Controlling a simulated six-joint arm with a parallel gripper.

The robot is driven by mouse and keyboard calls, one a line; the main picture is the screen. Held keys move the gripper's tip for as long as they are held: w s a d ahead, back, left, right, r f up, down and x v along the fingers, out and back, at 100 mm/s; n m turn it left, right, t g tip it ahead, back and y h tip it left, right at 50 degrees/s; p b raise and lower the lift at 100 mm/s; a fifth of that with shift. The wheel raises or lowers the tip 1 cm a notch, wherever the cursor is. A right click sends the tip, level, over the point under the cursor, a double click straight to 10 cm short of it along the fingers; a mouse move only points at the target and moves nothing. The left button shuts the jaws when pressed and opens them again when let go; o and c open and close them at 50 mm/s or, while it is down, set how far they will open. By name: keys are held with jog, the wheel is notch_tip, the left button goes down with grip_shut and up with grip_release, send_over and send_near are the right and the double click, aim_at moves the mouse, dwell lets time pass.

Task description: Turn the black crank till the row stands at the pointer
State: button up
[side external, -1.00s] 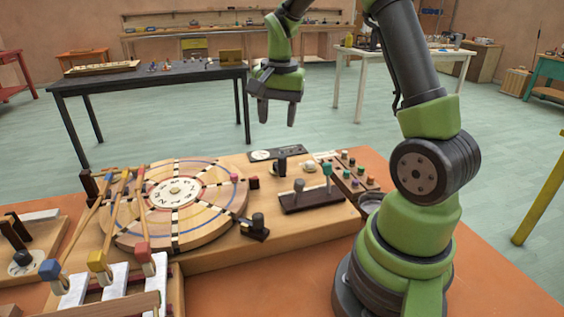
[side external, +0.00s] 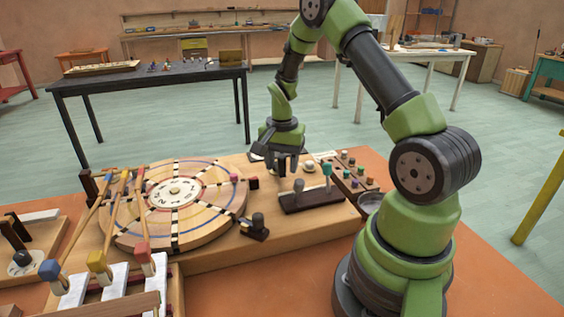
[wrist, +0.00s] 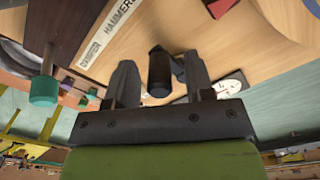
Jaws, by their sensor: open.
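The black crank handle (wrist: 160,74) stands between the two fingers of my gripper (wrist: 161,80) in the wrist view, with a gap showing on its right side. My gripper (side external: 284,163) is open and low over the board in the side view, where its fingers mostly hide the crank. The round wooden disc (side external: 208,232) lies to the left, with rows of black and white squares running across its rings and a pale numbered centre (side external: 175,192). A dark block (side external: 253,183) stands at its right edge; I cannot tell whether this is the pointer.
A dark base with grey and teal knobs (side external: 310,202) stands close in front of my gripper. A black knob on a plate (side external: 256,226) is nearer the front. A panel of small coloured knobs (side external: 350,175) lies to the right. Mallets (side external: 108,220) lean over the disc's left side.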

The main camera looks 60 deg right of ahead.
grip_shut()
dwell(0.3)
jog(key=n, duration=0.1)
jog(key=d+n, duration=0.1)
jog(key=shift+s+n, duration=0.35)
jog(key=shift+n, duration=0.05)
jog(key=n, duration=0.2)
jog(key=d+n, duration=0.1)
jog(key=shift+s+d+n, duration=0.1)
jog(key=shift+s+n, duration=0.15)
jog(key=shift+n, duration=0.05)
jog(key=n, duration=0.1)
jog(key=d+n, duration=0.1)
jog(key=n, duration=0.1)
jog(key=d+n, duration=0.1)
jog(key=n, duration=0.1)
jog(key=shift+n, duration=0.3)
